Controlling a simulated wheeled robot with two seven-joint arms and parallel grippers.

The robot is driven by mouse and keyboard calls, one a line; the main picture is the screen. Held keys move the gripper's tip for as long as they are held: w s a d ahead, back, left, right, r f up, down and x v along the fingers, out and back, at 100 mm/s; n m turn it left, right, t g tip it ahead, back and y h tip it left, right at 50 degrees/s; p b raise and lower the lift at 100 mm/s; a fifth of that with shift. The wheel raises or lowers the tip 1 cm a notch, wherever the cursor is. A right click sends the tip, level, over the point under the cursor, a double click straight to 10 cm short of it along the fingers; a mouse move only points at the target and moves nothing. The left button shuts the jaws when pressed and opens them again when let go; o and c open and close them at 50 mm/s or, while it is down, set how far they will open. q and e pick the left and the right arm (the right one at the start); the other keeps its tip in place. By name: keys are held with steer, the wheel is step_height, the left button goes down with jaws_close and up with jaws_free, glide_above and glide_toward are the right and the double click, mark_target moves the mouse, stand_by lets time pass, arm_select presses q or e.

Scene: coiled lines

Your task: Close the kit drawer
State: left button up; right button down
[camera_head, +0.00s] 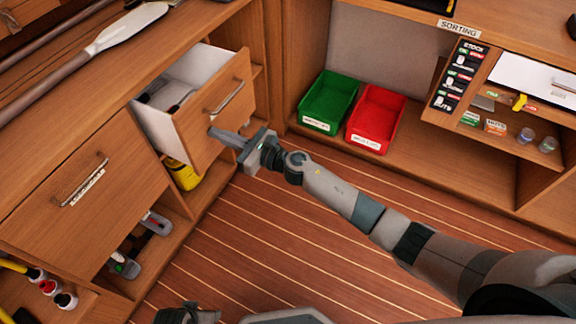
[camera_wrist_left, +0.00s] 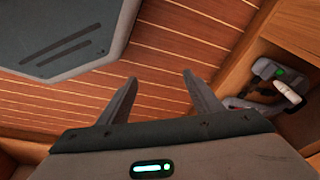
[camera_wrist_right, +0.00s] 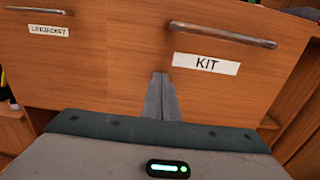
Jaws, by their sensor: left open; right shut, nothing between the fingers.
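The kit drawer (camera_head: 228,112) is pulled out of the wooden cabinet at the left, showing its white inside with some dark items. Its front with the KIT label (camera_wrist_right: 206,64) and metal bar handle (camera_wrist_right: 222,36) fills much of the right wrist view. My right gripper (camera_head: 214,133) is shut and empty, its tips at the lower part of the drawer front, below the handle; whether they touch cannot be told. In the left wrist view my left gripper (camera_wrist_left: 160,90) is open and empty above the floor. Only a bit of it shows at the head view's bottom edge.
A second drawer (camera_head: 80,200) sits beside the kit drawer, with open shelves of tools below. A green bin (camera_head: 328,101) and a red bin (camera_head: 376,118) stand on the low shelf at the back. The striped floor (camera_head: 270,240) is clear.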

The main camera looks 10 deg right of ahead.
arm_select(q)
steer(key=w+b+v, duration=0.1)
steer(key=b+v, duration=0.2)
steer(key=v, duration=0.6)
arm_select(e)
steer(key=x, duration=0.8)
steer(key=b+x, duration=0.3)
steer(key=x, duration=0.2)
steer(key=shift+w+a+f, duration=0.1)
steer(key=shift+w+a, duration=0.15)
steer(key=shift+a, duration=0.1)
steer(key=shift+w+a+b, duration=0.2)
steer(key=shift+a+b, duration=0.1)
steer(key=shift+w, duration=0.1)
steer(key=shift+r, duration=0.4)
arm_select(q)
steer(key=w+d+t+h, duration=0.1)
steer(key=w+d+t, duration=0.2)
steer(key=d, duration=0.2)
steer(key=shift+w+d+r+h, duration=0.25)
steer(key=shift+w+d+h, duration=0.05)
steer(key=shift+h, duration=0.1)
arm_select(e)
steer(key=shift+a+r, duration=0.1)
steer(key=shift+r, duration=0.05)
